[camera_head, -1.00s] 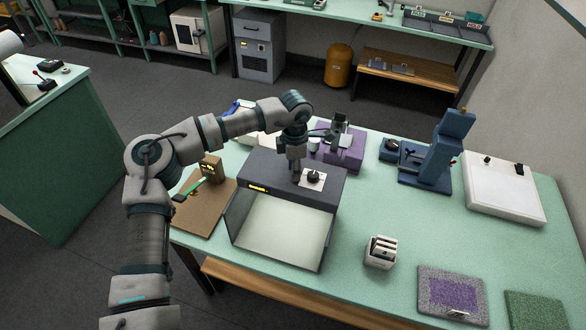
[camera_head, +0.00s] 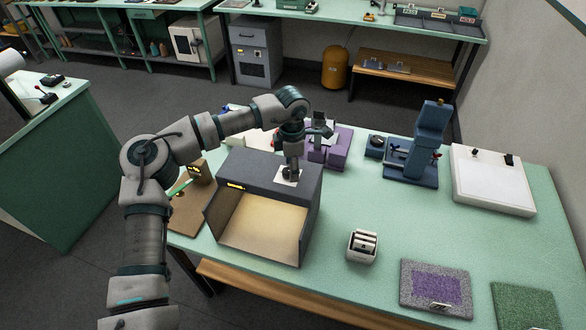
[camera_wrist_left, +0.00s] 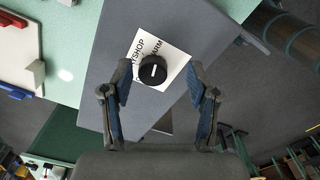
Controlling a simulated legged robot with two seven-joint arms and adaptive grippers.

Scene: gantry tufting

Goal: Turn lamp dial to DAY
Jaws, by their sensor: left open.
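The lamp box (camera_head: 262,165) is a dark grey hood with an open front and a warm, yellowish lit inside. Its black round dial (camera_wrist_left: 152,72) has a white pointer mark and sits on a white label plate (camera_wrist_left: 172,54). The words "SHOP" and "WARM" can be read there; no DAY label is readable. My left gripper (camera_head: 290,175) is above the plate on the box top and covers most of the dial in the head view. In the left wrist view its fingers (camera_wrist_left: 158,76) are open on either side of the dial, with gaps. My right gripper is not in view.
A brown board (camera_head: 190,215) lies left of the box. A purple fixture (camera_head: 335,150) stands close behind it. A small white holder (camera_head: 362,246), a blue press (camera_head: 425,150), a white panel (camera_head: 495,180) and tufted samples (camera_head: 435,285) are to the right. Mint table between is clear.

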